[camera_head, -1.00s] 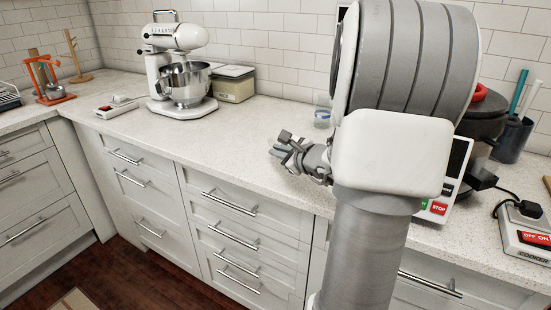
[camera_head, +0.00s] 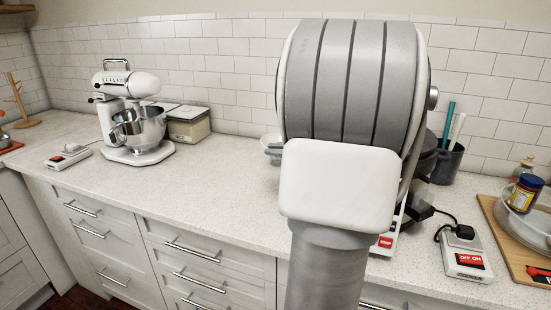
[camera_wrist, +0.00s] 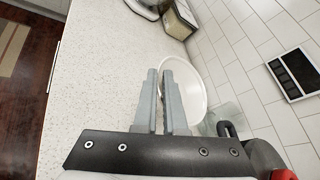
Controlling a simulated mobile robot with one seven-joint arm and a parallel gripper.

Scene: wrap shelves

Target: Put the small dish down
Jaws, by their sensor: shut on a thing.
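The small dish is white and round; it shows in the wrist view (camera_wrist: 196,92), partly behind the fingers, near the wall side of the counter. My gripper (camera_wrist: 159,80) is shut on the dish's near rim, its two grey fingers close together. In the head view a white piece of the dish (camera_head: 269,138) shows just left of my arm, and most of it is hidden. I cannot tell whether the dish touches the counter.
The pale speckled counter (camera_head: 205,185) is clear left of my arm. A switch box (camera_head: 465,262), a utensil pot (camera_head: 447,162) and a wooden board (camera_head: 500,225) are on the right.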

